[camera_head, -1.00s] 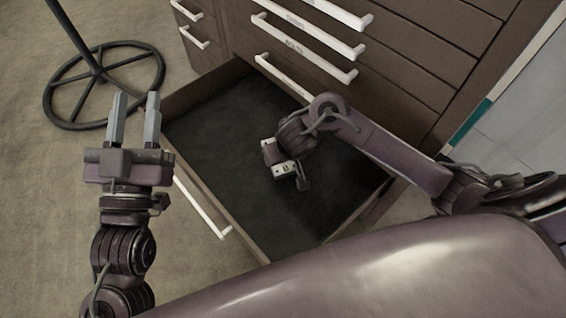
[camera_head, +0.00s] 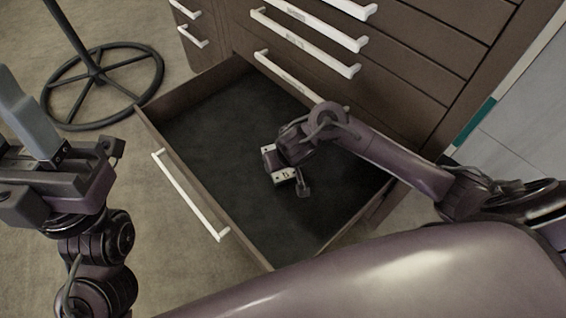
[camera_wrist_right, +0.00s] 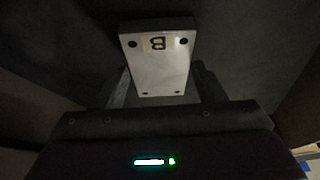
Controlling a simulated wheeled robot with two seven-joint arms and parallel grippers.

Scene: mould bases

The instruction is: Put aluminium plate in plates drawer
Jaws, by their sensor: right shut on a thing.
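The aluminium plate (camera_wrist_right: 158,62) is a pale metal block with corner holes and a label reading "B". My right gripper (camera_wrist_right: 160,92) is shut on it, one finger on each side. In the head view the plate (camera_head: 284,176) shows partly beside my right gripper (camera_head: 280,166), over the dark floor of the open drawer (camera_head: 222,140). I cannot tell whether the plate touches the drawer floor. My left gripper (camera_head: 30,125) is at the left edge, outside the drawer; its fingers are large and partly out of frame.
The drawer belongs to a brown cabinet (camera_head: 400,75) with several white handles. The drawer's front handle (camera_head: 190,195) faces the lower left. A stand with a round black base (camera_head: 104,85) is on the floor at the upper left. The drawer is otherwise empty.

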